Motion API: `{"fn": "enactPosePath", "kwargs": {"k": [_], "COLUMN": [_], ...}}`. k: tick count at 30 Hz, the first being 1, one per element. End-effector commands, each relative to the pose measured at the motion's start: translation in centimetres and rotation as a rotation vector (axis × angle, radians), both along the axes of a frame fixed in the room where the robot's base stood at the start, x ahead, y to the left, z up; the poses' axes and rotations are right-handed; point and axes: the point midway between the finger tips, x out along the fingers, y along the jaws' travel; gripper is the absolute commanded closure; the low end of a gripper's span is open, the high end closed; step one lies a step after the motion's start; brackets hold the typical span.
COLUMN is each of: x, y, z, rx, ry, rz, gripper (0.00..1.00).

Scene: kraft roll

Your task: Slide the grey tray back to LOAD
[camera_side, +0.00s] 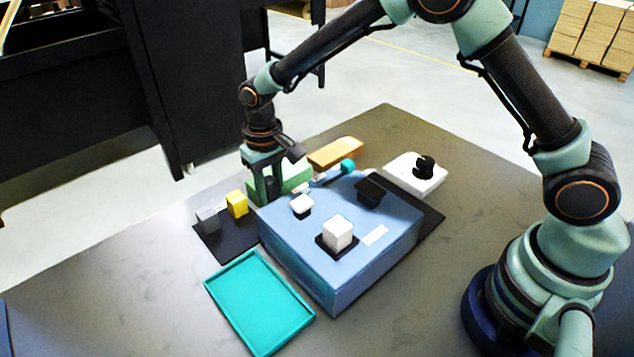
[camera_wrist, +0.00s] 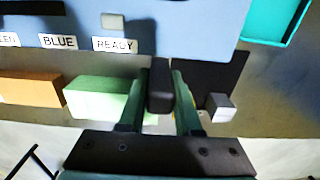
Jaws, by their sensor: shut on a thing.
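My gripper (camera_side: 267,190) points down behind the far left side of the blue box (camera_side: 330,285). In the wrist view its fingers are shut on an upright dark grey block (camera_wrist: 160,85), which looks like a handle. In the side view this block is hidden. A flat dark grey plate (camera_side: 228,246), likely the tray, lies at the box's left side; it also shows in the wrist view (camera_wrist: 228,72). Whether the held block is joined to the plate I cannot tell. No LOAD label is readable; BLUE (camera_wrist: 59,42) and READY (camera_wrist: 114,44) are.
A grey cube (camera_side: 208,219) and a yellow block (camera_side: 237,204) stand by the plate. Green (camera_side: 296,178) and orange (camera_side: 336,153) blocks lie behind the box. A teal tray (camera_side: 258,300) sits in front. A white block with a black knob (camera_side: 414,178) stands to the right.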

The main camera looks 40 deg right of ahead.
Motion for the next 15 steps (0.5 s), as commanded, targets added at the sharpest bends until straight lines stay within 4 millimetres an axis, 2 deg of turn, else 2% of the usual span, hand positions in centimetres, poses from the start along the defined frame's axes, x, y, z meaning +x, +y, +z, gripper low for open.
{"fn": "enactPosePath", "kwargs": {"k": [10,15], "x": [0.1,0.1], "y": [-0.1,-1.4], "z": [0.1,0.1], "rx": [0.001,0.001], "ry": [-0.002,-0.003], "rz": [-0.001,-0.004], "gripper": [1.0,1.0]}}
